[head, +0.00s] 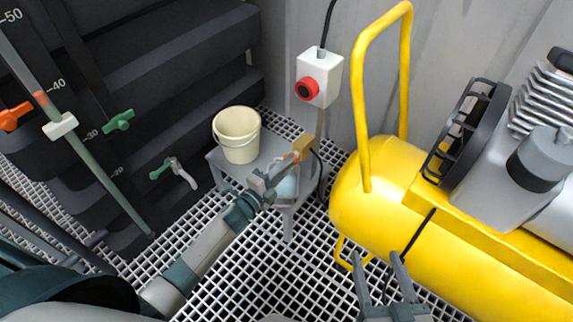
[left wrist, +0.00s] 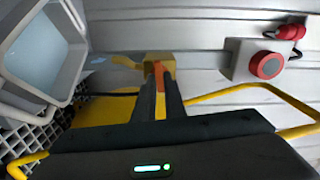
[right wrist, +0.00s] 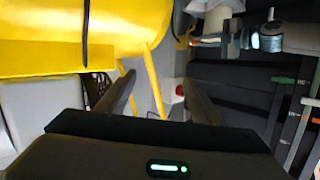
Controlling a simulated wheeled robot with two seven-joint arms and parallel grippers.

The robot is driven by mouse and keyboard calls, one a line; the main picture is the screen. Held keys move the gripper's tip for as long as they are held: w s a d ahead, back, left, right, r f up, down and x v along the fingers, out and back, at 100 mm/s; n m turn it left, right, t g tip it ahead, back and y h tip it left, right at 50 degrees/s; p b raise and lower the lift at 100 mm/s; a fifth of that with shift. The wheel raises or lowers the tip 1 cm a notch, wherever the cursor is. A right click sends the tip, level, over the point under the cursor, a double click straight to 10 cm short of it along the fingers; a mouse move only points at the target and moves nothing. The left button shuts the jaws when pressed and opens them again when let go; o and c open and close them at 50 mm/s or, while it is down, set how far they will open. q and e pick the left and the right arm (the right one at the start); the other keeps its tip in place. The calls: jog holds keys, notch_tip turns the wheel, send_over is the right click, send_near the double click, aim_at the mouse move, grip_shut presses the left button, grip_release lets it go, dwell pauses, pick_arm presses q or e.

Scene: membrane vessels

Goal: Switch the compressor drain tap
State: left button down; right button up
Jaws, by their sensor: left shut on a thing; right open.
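The compressor drain tap is a brass body (head: 304,143) beside the yellow compressor tank (head: 400,230), with an orange lever that the left wrist view shows between my fingers (left wrist: 159,76). My left gripper (head: 282,164) is shut on this orange lever, and its fingers (left wrist: 160,98) partly hide it. The brass body (left wrist: 150,59) shows just beyond the fingertips, with a spout to the left. My right gripper (head: 378,262) is open and empty in front of the tank; its fingers (right wrist: 160,88) stand wide apart.
A cream bucket (head: 238,135) stands on a grey stand (head: 222,162) left of the tap. A white box with a red button (head: 318,78) is above it. The yellow handle rail (head: 360,100) rises close by. Dark tanks with green and orange valves line the left. The floor is grating.

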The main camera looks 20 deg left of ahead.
pick_arm(q)
jog(key=shift+m, duration=0.8)
pick_arm(e)
jog(key=shift+a+r+t, duration=0.25)
jog(key=shift+r+t, duration=0.15)
jog(key=shift+r, duration=0.15)
pick_arm(q)
jog(key=c, duration=1.8)
grip_release()
jog(key=shift+d, duration=0.1)
pick_arm(e)
jog(key=shift+w+d, duration=0.1)
pick_arm(q)
jog(key=shift+f, duration=0.1)
jog(key=p+v, duration=0.1)
jog(key=v, duration=1.6)
jog(key=shift+s, duration=0.15)
pick_arm(e)
jog(key=f+g, duration=0.1)
jog(key=d+f, duration=0.1)
jog(key=s+f+g, duration=0.1)
jog(key=f, duration=0.1)
jog(key=shift+s+d+g+h, duration=0.1)
jog(key=shift+d+g+h, duration=0.05)
jog(key=shift+g+h, duration=0.2)
